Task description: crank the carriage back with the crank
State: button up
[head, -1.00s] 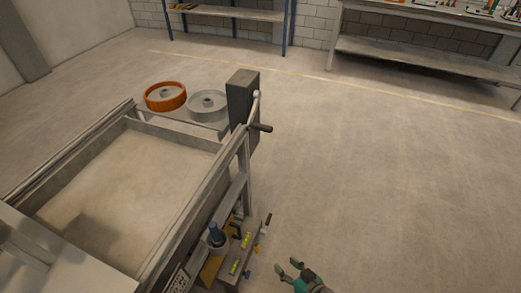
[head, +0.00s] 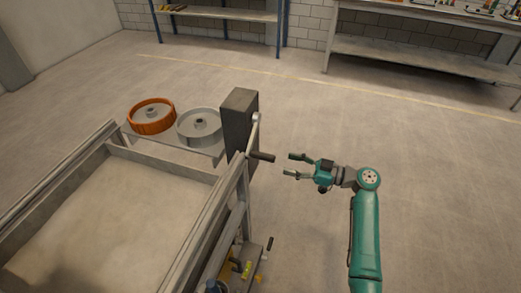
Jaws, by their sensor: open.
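The crank (head: 254,133) is a pale metal arm on the right side of a dark grey box (head: 239,122) at the far right corner of the sandbed. Its dark handle (head: 262,156) sticks out to the right at the arm's lower end. My gripper (head: 289,165) is open and empty, just right of the handle, with its fingers pointing left toward it. A gap shows between the fingertips and the handle. I cannot make out a carriage for certain.
The sandbed (head: 115,165) with metal rails fills the lower left. Small tools sit low beside the bed. The floor to the right is clear.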

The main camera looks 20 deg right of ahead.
aim_at(250, 153)
jog(key=x, duration=1)
jog(key=shift+w+a+r, duration=0.1)
jog(key=shift+w+a, duration=0.15)
grip_shut()
